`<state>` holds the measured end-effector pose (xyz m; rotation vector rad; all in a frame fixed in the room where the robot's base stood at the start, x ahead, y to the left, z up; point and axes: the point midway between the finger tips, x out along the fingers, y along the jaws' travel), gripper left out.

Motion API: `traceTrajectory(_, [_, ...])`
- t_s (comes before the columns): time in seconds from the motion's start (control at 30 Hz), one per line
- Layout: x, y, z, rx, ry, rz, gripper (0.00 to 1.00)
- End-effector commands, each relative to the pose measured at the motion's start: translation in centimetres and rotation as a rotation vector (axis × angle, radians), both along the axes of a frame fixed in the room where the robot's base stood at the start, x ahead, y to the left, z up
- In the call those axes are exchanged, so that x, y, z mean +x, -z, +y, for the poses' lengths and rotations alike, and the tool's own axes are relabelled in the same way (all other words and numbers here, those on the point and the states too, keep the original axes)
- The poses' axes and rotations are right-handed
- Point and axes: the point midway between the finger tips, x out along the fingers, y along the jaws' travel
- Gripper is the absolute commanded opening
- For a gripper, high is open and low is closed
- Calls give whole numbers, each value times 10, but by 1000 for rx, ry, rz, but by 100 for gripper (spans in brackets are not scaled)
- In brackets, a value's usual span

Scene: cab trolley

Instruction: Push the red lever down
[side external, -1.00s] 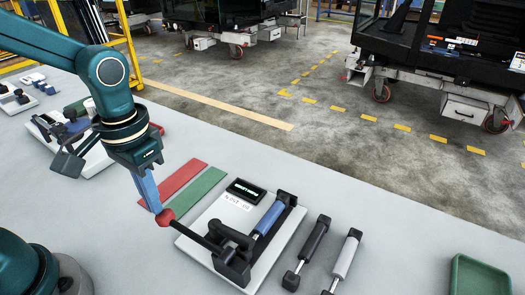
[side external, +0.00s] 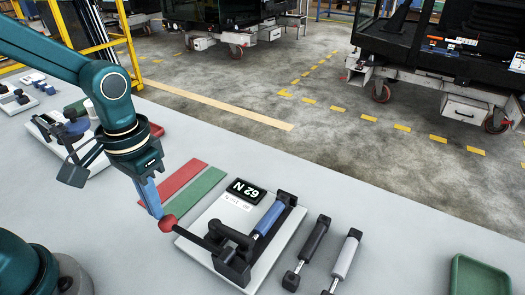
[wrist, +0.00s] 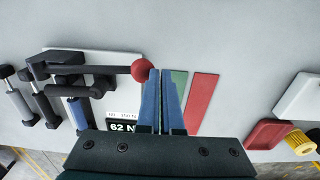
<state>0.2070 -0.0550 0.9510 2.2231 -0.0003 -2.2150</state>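The red lever is a dark rod with a red ball knob (side external: 168,223) at its end. It belongs to a black clamp device with a blue cylinder (side external: 268,219) on a pale base plate (side external: 196,246). The rod slopes down toward the device's hinge. My gripper (side external: 158,213) has its blue fingers together, with the tips at the knob's upper left, seemingly touching it. In the wrist view the knob (wrist: 142,70) sits against the left fingertip of my gripper (wrist: 160,72). A small display (side external: 245,191) on the plate reads 62 N.
A red strip (side external: 178,180) and a green strip (side external: 197,194) lie behind the knob. A black cylinder (side external: 311,247) and a grey cylinder (side external: 344,258) lie right of the plate. A green tray (side external: 455,275) stands at far right.

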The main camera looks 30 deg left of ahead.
Motion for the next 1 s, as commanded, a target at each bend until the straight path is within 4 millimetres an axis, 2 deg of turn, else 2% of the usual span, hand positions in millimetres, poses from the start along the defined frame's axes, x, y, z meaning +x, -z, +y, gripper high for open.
traceTrajectory(0.17, [0,-20,13,3,-4,-2,0])
traceTrajectory(0.4, [2,-69,39,1,-8,-8,0])
traceTrajectory(0.6, [0,-103,57,0,-6,-4,0])
traceTrajectory(0.8, [0,-118,65,-1,-3,-1,0])
traceTrajectory(1.0, [0,-122,66,-1,-1,-1,0])
